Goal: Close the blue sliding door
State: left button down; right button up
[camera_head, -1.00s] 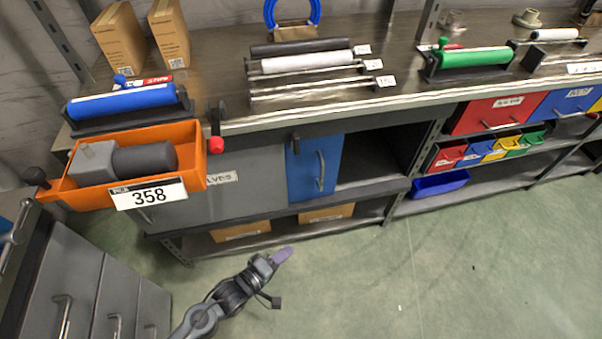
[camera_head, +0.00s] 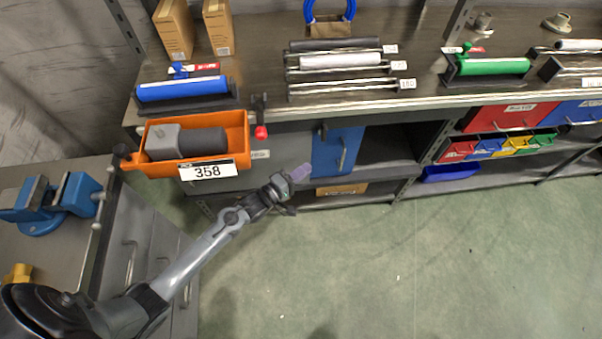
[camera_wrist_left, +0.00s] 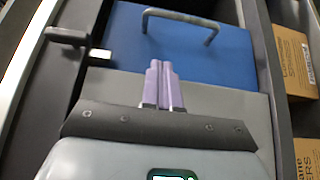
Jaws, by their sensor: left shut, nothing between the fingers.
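The blue sliding door (camera_head: 338,150) is on the front of the workbench cabinet, beside a grey panel (camera_head: 285,152). An open dark gap (camera_head: 388,148) shows to the right of the door. The door's metal handle (camera_head: 343,155) is upright on it; in the left wrist view the handle (camera_wrist_left: 180,18) stands out near the top of the blue door (camera_wrist_left: 200,50). My left gripper (camera_head: 299,172) is shut and empty, in front of the cabinet near the door's lower left. In the left wrist view its purple fingertips (camera_wrist_left: 160,82) are together, short of the handle. My right gripper is not in view.
An orange bin (camera_head: 240,128) labelled 358 overhangs the bench front at the left. A dark latch-like piece (camera_wrist_left: 68,36) sticks out near the door's edge. A cardboard box (camera_head: 340,189) lies on the shelf below. The floor at right is clear.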

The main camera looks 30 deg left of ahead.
pick_arm(q)
jog(key=w+d+b, duration=0.4)
jog(key=w+d, duration=0.1)
jog(key=w, duration=0.3)
jog(key=shift+w+d, duration=0.25)
jog(key=shift+d, duration=0.05)
